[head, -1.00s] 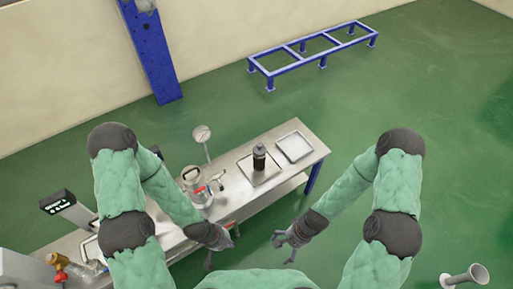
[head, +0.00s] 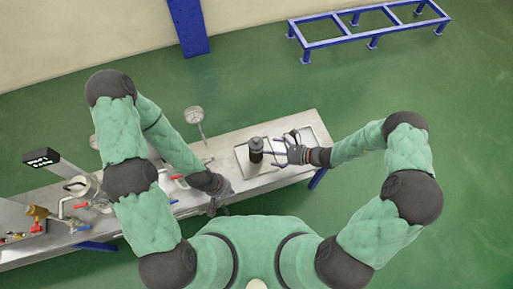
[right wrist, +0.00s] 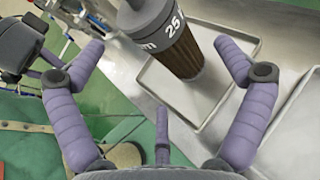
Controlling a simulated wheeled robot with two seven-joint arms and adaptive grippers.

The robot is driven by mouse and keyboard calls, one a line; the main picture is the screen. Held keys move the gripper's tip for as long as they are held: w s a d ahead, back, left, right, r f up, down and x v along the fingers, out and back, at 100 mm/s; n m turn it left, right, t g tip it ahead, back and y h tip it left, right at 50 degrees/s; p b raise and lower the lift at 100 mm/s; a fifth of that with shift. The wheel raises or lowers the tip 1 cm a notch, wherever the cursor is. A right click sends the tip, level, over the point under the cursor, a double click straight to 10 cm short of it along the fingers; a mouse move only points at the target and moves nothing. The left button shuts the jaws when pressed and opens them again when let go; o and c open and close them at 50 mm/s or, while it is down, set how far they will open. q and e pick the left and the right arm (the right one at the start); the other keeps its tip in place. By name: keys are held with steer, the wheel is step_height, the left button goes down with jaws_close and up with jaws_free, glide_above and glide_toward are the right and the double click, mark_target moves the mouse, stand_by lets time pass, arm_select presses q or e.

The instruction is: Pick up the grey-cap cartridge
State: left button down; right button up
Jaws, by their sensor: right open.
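The cartridge (head: 256,151) stands upright on a shallow metal tray (head: 241,161) on the steel bench. In the right wrist view the cartridge (right wrist: 184,48) shows a dark grey cap with white "25" lettering and a brown pleated body. My right gripper (head: 281,150) is open just right of the cartridge. In the right wrist view its purple fingers (right wrist: 160,55) spread to either side of the cartridge, and no finger visibly touches it. My left gripper (head: 217,203) hangs at the bench's front edge, apart from the cartridge; its finger opening is too small to judge.
A second shallow tray (head: 317,131) lies at the bench's right end. Valves and pipework (head: 40,214) crowd the left end. A blue frame (head: 370,25) stands on the floor behind.

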mark_target(261, 151)
steer(key=b+x, duration=0.1)
steer(key=x, duration=0.2)
steer(key=b+x, duration=0.1)
steer(key=x, duration=0.2)
steer(key=shift+s+a, duration=0.15)
steer(key=shift+a, duration=0.2)
steer(key=shift+w+a+b, duration=0.25)
steer(key=shift+a+b, duration=0.1)
steer(key=shift+a, duration=0.15)
steer(key=c, duration=1.4)
steer(key=shift+o, duration=0.2)
